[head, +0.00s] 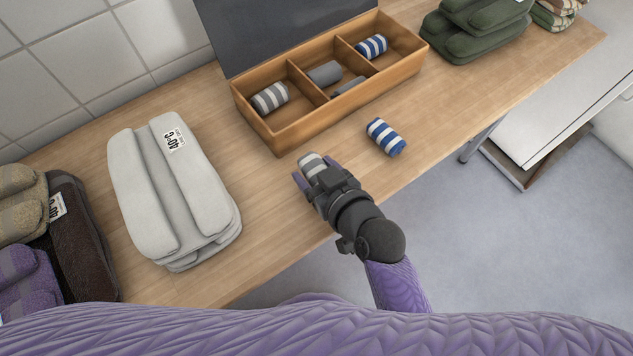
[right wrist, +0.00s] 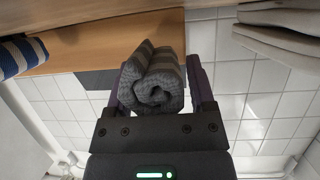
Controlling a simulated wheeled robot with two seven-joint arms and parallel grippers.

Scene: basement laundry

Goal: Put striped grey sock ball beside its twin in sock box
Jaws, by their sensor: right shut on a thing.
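The wooden sock box (head: 281,143) stands at the back of the table and has three compartments. Its left compartment holds a striped grey sock ball (head: 270,97), the twin. The middle one holds plain grey sock balls (head: 325,73), and the right one a blue-and-white striped sock ball (head: 371,46). My right gripper (head: 314,176) is shut on another striped grey sock ball (head: 312,163), in front of the box's near left corner. In the right wrist view this sock ball (right wrist: 153,85) sits between the two fingers, its rolled end facing the camera. My left gripper is not in view.
A blue-and-white striped sock ball (head: 385,137) lies on the table right of my right gripper. A folded light grey stack (head: 172,190) lies to the left. Green folded cloths (head: 470,37) lie right of the box. Brown and purple folded items (head: 75,235) are at far left.

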